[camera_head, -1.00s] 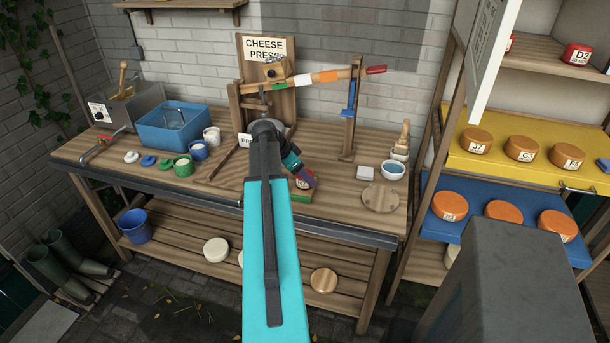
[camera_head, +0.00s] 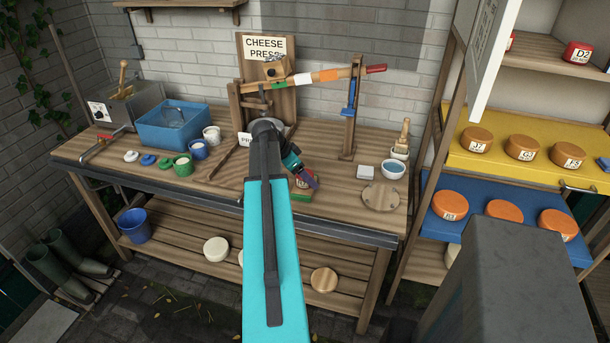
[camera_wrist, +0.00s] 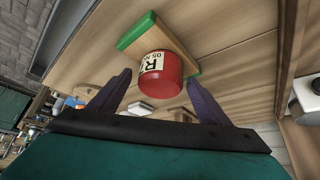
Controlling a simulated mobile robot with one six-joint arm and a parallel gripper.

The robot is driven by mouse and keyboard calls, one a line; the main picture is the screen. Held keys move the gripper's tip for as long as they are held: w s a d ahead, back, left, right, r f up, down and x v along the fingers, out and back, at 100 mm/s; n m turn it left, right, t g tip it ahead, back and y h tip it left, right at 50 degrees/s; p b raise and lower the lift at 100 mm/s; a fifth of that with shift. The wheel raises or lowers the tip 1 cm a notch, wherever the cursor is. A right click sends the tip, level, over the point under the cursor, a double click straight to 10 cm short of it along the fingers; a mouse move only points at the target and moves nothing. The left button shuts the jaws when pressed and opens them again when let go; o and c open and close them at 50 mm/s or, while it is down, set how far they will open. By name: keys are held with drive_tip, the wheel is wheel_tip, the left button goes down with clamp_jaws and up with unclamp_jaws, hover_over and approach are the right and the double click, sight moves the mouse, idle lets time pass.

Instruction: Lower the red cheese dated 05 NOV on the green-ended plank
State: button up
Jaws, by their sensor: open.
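The red cheese (camera_wrist: 166,80) has a pale label reading "R" and "05", the rest of it cut off by the curve. It sits on the green-ended plank (camera_wrist: 142,35), whose two green ends show in the wrist view. In the head view the plank (camera_head: 301,197) lies on the bench, and the cheese is mostly hidden behind my gripper (camera_head: 306,179). In the wrist view my gripper (camera_wrist: 159,78) is open, with one purple finger on each side of the cheese and a gap showing at each side.
The cheese press (camera_head: 268,85) stands behind my arm. A round wooden board (camera_head: 381,197), a white block (camera_head: 365,173) and a blue bowl (camera_head: 393,169) are to the right on the bench. A shelf with orange cheeses (camera_head: 522,148) stands farther right.

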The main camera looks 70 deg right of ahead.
drive_tip(key=shift+r, duration=0.1)
drive_tip(key=b+v, duration=0.3)
drive_tip(key=v, duration=1)
drive_tip(key=shift+r, duration=0.3)
drive_tip(key=shift+w+a, duration=0.1)
drive_tip(key=shift+w, duration=0.05)
